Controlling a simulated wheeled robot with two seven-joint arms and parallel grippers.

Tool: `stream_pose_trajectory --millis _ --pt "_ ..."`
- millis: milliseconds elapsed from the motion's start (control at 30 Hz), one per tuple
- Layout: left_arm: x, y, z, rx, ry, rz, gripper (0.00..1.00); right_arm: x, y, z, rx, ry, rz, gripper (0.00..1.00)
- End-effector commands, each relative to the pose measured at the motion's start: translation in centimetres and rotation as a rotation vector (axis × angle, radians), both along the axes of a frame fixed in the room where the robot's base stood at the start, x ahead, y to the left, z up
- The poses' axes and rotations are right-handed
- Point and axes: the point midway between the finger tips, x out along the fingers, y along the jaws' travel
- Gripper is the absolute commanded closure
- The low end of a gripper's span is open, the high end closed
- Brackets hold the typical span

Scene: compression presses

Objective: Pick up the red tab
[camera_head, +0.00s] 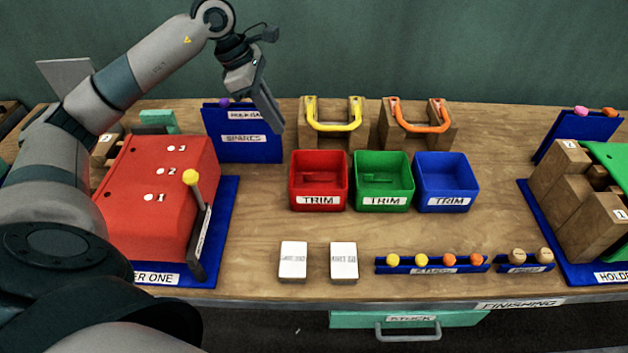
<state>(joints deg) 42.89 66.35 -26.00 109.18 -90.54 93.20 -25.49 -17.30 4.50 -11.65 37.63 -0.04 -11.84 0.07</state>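I cannot make out a separate red tab in this view. My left gripper (268,108) is raised at the back, in front of the right edge of the blue board (240,153) labelled SPARES. Its fingers point down and slightly right, seen nearly edge-on, so I cannot tell whether they are apart. Nothing clearly shows between them. A purple knob (224,103) shows at the board's top; the gripper hides part of the board. My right gripper is not in view.
A red press (140,215) with a yellow-knobbed lever stands left. Red (303,170), green (372,170) and blue (443,172) TRIM bins stand mid-table. White blocks and small racks line the front. Wooden holders fill the right. Bare table lies between the press and bins.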

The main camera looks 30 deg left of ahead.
Motion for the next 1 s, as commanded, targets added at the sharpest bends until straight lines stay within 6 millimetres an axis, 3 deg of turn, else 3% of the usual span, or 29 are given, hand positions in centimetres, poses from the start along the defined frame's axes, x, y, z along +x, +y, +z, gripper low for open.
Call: stream_pose_trajectory --millis 367,567,1000 --pt "0.3 -0.6 -1.3 -0.001 0.003 0.0 0.88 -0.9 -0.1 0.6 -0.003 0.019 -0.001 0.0" --pt "0.9 -1.6 -4.2 -0.002 0.005 0.0 0.88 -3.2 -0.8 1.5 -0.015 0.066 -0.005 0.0" --pt "2.3 -3.8 -10.6 -0.001 0.002 0.0 0.88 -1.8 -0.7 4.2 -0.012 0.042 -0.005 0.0"
